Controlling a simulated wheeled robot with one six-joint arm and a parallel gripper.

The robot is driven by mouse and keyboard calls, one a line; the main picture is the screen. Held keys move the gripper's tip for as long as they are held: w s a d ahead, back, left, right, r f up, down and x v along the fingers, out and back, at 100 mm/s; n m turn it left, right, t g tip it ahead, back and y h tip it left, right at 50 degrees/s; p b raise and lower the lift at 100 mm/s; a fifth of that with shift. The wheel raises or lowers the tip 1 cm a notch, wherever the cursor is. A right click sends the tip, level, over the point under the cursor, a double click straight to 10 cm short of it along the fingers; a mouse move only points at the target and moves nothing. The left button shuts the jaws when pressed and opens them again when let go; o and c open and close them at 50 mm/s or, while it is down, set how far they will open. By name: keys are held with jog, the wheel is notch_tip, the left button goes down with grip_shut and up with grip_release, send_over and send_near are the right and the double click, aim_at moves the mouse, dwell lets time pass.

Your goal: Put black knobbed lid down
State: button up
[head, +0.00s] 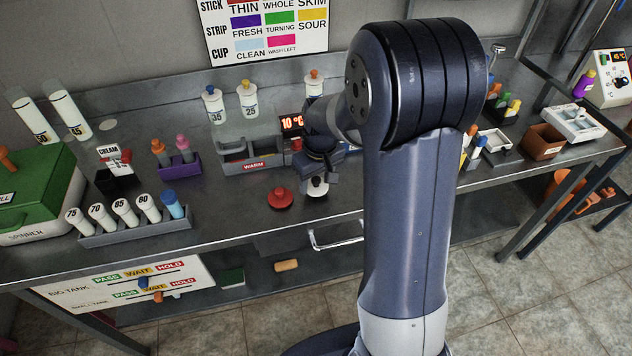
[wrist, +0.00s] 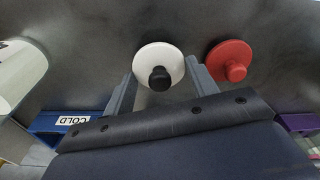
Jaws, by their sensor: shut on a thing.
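The black-knobbed lid is a white disc with a black knob (wrist: 160,79); in the wrist view it sits between the two fingertips of my gripper (wrist: 160,72). In the head view the white lid (head: 317,188) shows just below my gripper (head: 318,174), near the front of the steel bench. My gripper is shut on this lid. Whether the lid touches the bench top or hangs slightly above it, I cannot tell. My gripper and wrist partly hide it in the head view.
A red lid (head: 280,199) lies close on the left in the head view; it is on the right in the wrist view (wrist: 231,62). The grey WARM tray (head: 252,153) stands behind. A rack of white cylinders (head: 135,224) is further left. Bare bench (head: 235,205) lies between.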

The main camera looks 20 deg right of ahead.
aim_at(320, 189)
jog(key=shift+f, duration=0.65)
jog(key=shift+f, duration=0.1)
jog(key=shift+f, duration=0.15)
jog(key=o, duration=1)
jog(key=r, duration=0.4)
jog(key=s+r, duration=0.1)
jog(key=r, duration=0.7)
jog(key=shift+s+d+r, duration=0.15)
jog(key=shift+d+r, duration=0.1)
